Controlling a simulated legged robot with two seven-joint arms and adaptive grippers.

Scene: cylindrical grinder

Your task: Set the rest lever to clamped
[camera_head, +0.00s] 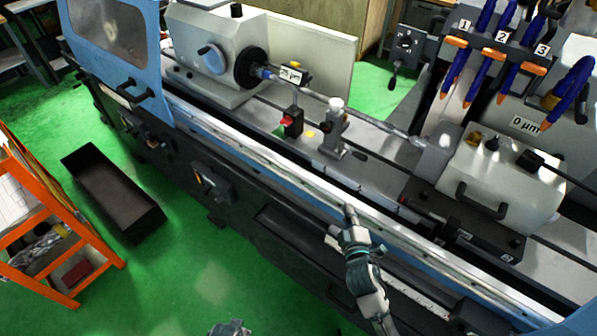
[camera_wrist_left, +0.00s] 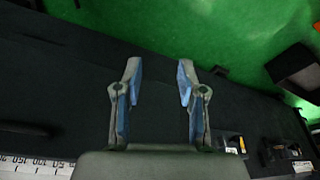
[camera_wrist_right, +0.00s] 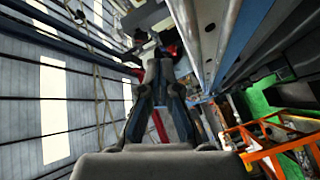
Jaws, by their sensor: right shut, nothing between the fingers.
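The steady rest (camera_head: 334,133) stands on the machine bed in the head view, a grey block with a white knob on top. A small dark lever (camera_head: 358,155) juts from its lower right side; whether this is the rest lever, and which setting it has, I cannot tell. My right gripper (camera_head: 349,211) is in front of the bed's front rail, below and apart from the rest. Its fingers are together and empty in the right wrist view (camera_wrist_right: 161,62). My left gripper (camera_wrist_left: 157,72) is open and empty in the left wrist view, over the dark machine front.
A workpiece shaft (camera_head: 375,120) runs from the headstock (camera_head: 215,55) to the tailstock (camera_head: 500,180). Coolant nozzles (camera_head: 485,75) hang at upper right. A black bin (camera_head: 112,190) and orange rack (camera_head: 60,268) stand left on green floor.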

